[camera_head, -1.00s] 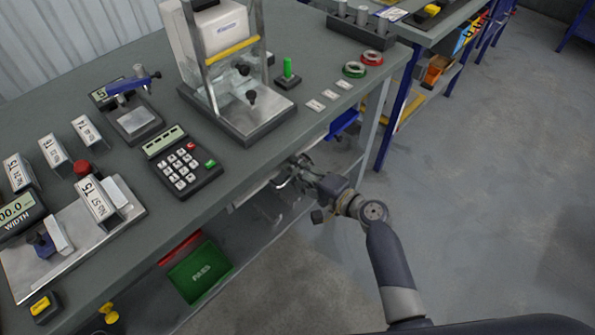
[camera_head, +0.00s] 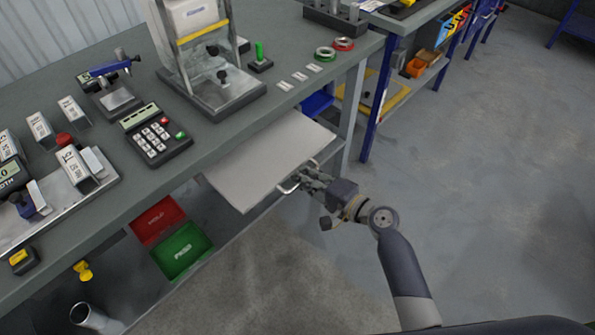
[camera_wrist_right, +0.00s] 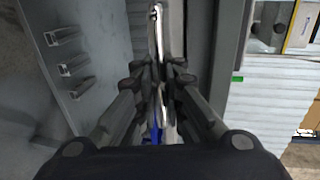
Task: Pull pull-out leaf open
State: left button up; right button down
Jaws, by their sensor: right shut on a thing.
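The pull-out leaf (camera_head: 262,163) is a flat light-grey panel sticking out from under the front edge of the grey table (camera_head: 225,137). A pale bar handle (camera_head: 289,187) sits on its front edge. My right gripper (camera_head: 305,180) is at this handle, its fingers closed around the bar. In the right wrist view the fingers (camera_wrist_right: 160,83) are shut on the bright metal handle (camera_wrist_right: 156,40), which runs between them. The fingertips partly hide the handle. My left gripper is in neither view.
Below the table are a red bin (camera_head: 158,219) and a green bin (camera_head: 182,250). A keypad (camera_head: 155,135), a clear-sided fixture (camera_head: 212,80) and labelled blocks stand on top. A blue-legged bench (camera_head: 372,125) stands at the right. The floor (camera_head: 480,200) right of my arm is clear.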

jog(key=f+b+v, duration=0.1)
jog(key=f+v, duration=0.1)
jog(key=v, duration=0.7)
jog(key=shift+s+d, duration=0.3)
jog(key=c, duration=2)
grip_release()
jog(key=shift+r, duration=0.15)
jog(key=o, duration=0.3)
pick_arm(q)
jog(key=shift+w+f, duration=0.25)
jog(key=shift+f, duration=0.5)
pick_arm(e)
jog(key=v, duration=1.2)
